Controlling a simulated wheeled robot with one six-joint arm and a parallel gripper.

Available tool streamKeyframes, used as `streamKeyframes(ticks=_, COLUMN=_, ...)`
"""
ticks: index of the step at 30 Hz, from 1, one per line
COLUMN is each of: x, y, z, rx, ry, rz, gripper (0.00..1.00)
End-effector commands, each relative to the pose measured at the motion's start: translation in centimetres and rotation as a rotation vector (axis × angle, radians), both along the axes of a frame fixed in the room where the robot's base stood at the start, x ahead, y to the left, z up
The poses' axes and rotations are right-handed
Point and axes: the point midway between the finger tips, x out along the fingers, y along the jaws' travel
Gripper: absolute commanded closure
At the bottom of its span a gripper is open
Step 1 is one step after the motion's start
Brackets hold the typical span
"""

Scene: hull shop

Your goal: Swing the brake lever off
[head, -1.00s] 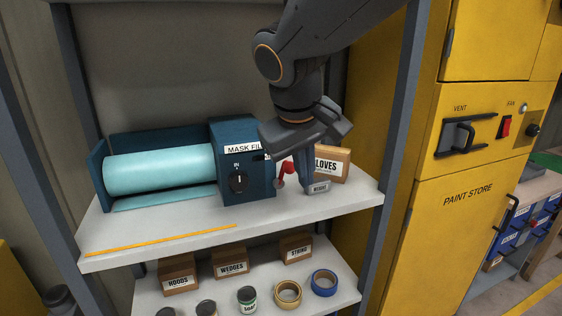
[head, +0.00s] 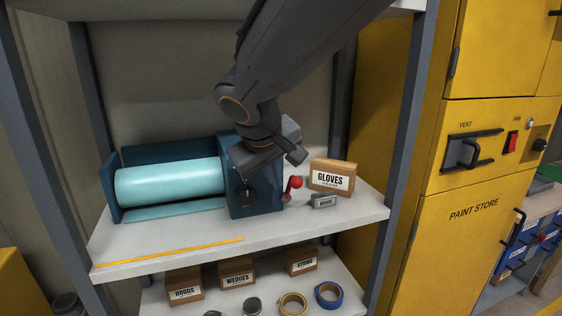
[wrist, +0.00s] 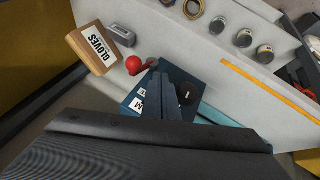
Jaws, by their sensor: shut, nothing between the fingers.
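The brake lever (head: 292,188) is a short lever with a red knob on the right side of the dark blue mask film box (head: 258,200). It stands up, leaning a little to the right. In the wrist view the red knob (wrist: 133,65) is left of my fingers. My gripper (head: 243,178) is shut and empty over the blue box, left of the lever and apart from it. In the wrist view its closed fingers (wrist: 164,78) point at the box. My gripper hides the box's label and part of its front.
A grey labelled block (head: 324,201) and a gloves carton (head: 333,177) stand right of the lever. The pale teal roll (head: 170,182) lies left of the box. A yellow strip (head: 170,253) lies along the shelf's front. Shelf posts flank the bay.

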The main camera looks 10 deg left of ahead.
Motion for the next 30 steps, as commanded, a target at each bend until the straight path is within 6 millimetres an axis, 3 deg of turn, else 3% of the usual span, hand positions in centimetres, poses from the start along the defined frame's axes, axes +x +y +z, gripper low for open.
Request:
streamKeyframes(ticks=3, x=1.4, y=-1.3, z=-0.2, rx=0.000, ry=0.001, rz=-0.005, gripper=1.00)
streamKeyframes(ticks=10, x=2.8, y=-2.3, z=-0.7, rx=0.001, ry=0.000, rz=-0.001, gripper=1.00)
streamKeyframes(ticks=30, x=2.7, y=-2.0, z=-0.6, rx=0.036, ry=0.021, rz=0.011, gripper=1.00)
